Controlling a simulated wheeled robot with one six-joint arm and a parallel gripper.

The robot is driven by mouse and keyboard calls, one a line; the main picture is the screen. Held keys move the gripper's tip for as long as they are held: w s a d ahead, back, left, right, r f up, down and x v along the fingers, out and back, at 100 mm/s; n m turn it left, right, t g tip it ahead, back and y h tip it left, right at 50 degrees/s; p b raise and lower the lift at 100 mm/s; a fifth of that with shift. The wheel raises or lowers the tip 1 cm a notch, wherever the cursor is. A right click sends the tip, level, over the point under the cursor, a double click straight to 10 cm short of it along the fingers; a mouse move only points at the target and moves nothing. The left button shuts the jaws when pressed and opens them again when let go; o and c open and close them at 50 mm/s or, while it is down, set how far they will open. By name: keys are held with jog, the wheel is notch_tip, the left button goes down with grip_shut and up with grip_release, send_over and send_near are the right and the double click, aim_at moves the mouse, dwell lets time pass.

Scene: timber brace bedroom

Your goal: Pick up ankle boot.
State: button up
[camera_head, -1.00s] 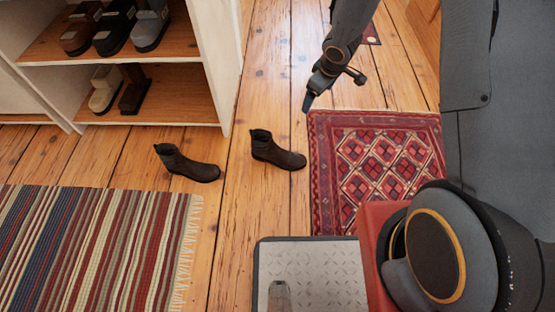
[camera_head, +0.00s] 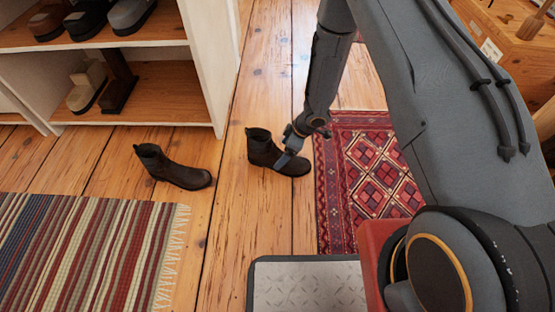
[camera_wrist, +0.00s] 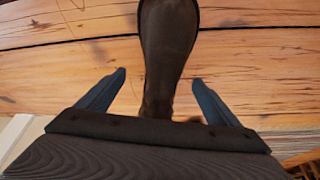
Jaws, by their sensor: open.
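Two dark brown ankle boots stand upright on the wooden floor. The right boot (camera_head: 272,152) has its toe pointing right, near the patterned red rug. The left boot (camera_head: 172,167) stands apart from it, in front of the shelf. My gripper (camera_head: 285,160) is low over the front part of the right boot and hides some of it. In the wrist view, my gripper (camera_wrist: 158,84) is open, with one blue-grey finger on each side of the boot (camera_wrist: 168,50). Gaps show between the fingers and the boot. The boot's lower part there is hidden behind the gripper body.
A white shelf unit (camera_head: 213,60) with several shoes stands at the upper left. A striped rug (camera_head: 85,245) lies at the lower left and a red patterned rug (camera_head: 365,175) at the right. Bare floor (camera_head: 225,230) lies between them.

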aim_at(277, 158)
jog(key=shift+b+x, duration=1.75)
jog(key=shift+x, duration=1.05)
jog(key=shift+s+r, duration=0.1)
jog(key=shift+r, duration=0.05)
jog(key=c, duration=1.6)
